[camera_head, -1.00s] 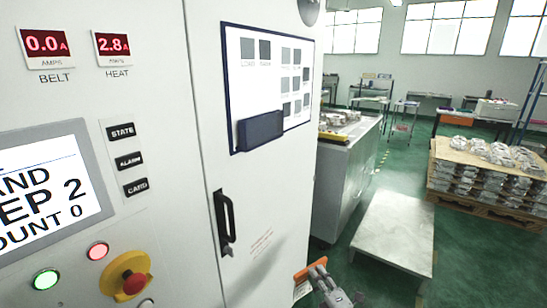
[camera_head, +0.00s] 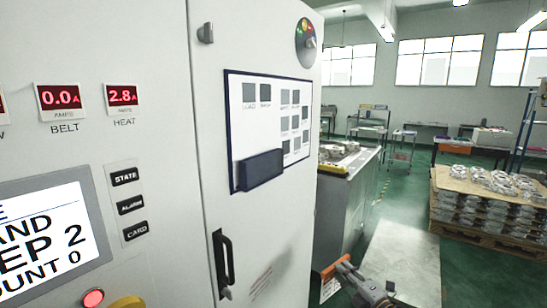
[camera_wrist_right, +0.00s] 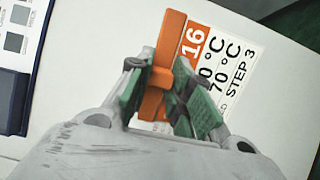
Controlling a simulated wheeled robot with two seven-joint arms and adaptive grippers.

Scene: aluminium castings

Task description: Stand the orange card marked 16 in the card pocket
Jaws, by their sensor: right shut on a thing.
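The orange card marked 16 (camera_wrist_right: 192,42) has an orange band, a white printed face reading "STEP 3", and an orange grip strip. My right gripper (camera_wrist_right: 160,78) is shut on that strip, with green finger pads on either side. In the head view the card (camera_head: 331,284) shows small at the lower middle, tilted, beside my right gripper (camera_head: 347,271). The card pocket (camera_head: 261,170) is a dark blue holder on the lower left of the framed board on the white cabinet. The card is below and right of it, apart from it. My left gripper is out of view.
The white board (camera_head: 272,125) carries several grey squares. A black door handle (camera_head: 222,262) stands out below it. A control screen (camera_head: 45,238) is at left. A grey bench (camera_head: 342,205) and a pallet of castings (camera_head: 480,205) stand at right.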

